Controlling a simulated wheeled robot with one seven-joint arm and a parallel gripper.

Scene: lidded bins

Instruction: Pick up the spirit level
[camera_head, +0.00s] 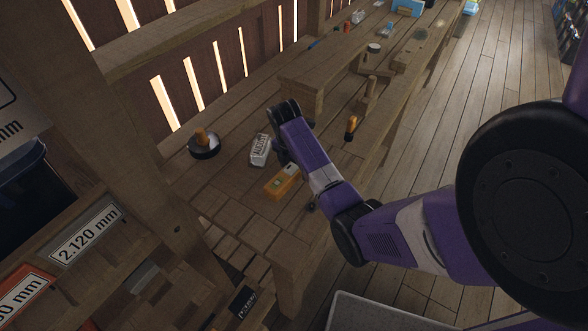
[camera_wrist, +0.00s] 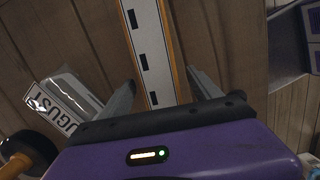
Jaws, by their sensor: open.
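The spirit level (camera_wrist: 152,42) is a long bar with a white face, black marks and yellow edges. In the wrist view it runs from the top edge down between my fingers, and its near end is hidden by my gripper. My gripper (camera_wrist: 162,84) is open, with one finger on each side of the bar and a gap to each. I cannot tell the height between fingertips and bench.
A dark round tool with an orange knob (camera_head: 203,146) stands farther left. An orange-handled tool (camera_head: 351,127) lies right. A wooden post crosses the left foreground.

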